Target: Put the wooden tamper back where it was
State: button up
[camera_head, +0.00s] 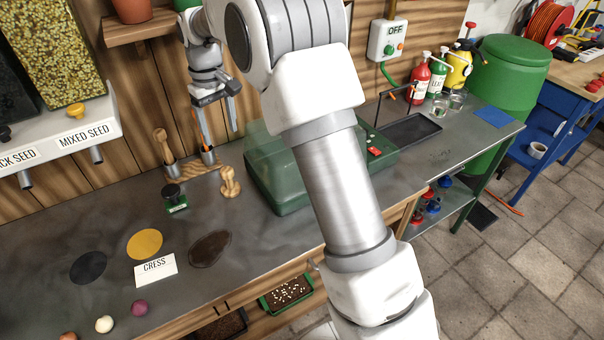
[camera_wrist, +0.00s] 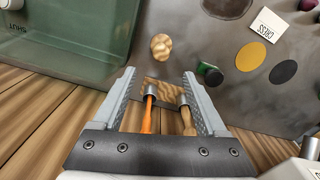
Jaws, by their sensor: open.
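The wooden tamper (camera_head: 230,182) stands on the grey bench just right of the wooden tool rack (camera_head: 203,174). In the wrist view the tamper (camera_wrist: 160,47) shows from above, beyond the fingertips and apart from them. The rack has metal sleeves. One holds a wooden-handled tool (camera_head: 161,142), also seen in the wrist view (camera_wrist: 187,120); another holds an orange-handled tool (camera_wrist: 148,115). My gripper (camera_head: 220,138) is open above the rack, pointing down, with nothing held. In the wrist view the two handles show between its fingers (camera_wrist: 159,76).
A green machine (camera_head: 275,175) stands right of the tamper. A black-knobbed stamp (camera_head: 175,198) is left of it. Seed patches and a CRESS card (camera_head: 155,268) lie at front left. A seed dispenser shelf (camera_head: 75,140) juts from the wall at left. Bare bench lies in front of the rack.

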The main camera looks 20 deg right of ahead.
jog(key=s+d+r+m+t, duration=0.1)
jog(key=s+d+r, duration=0.3)
jog(key=s+r, duration=0.3)
jog(key=s+d+r+m+t, duration=0.1)
jog(key=s+d+r+t, duration=0.15)
jog(key=s+r, duration=0.55)
jog(key=s+d+f+m+t, duration=0.1)
jog(key=s+d+f, duration=0.1)
jog(key=s, duration=0.7)
jog(key=s+d+f+m+t, duration=0.1)
jog(key=s+d+f+m, duration=0.1)
jog(key=s, duration=0.7)
jog(key=shift+s+d+f, duration=0.15)
jog(key=shift+d+f, duration=0.2)
jog(key=shift+f, duration=0.15)
jog(key=shift+a, duration=0.1)
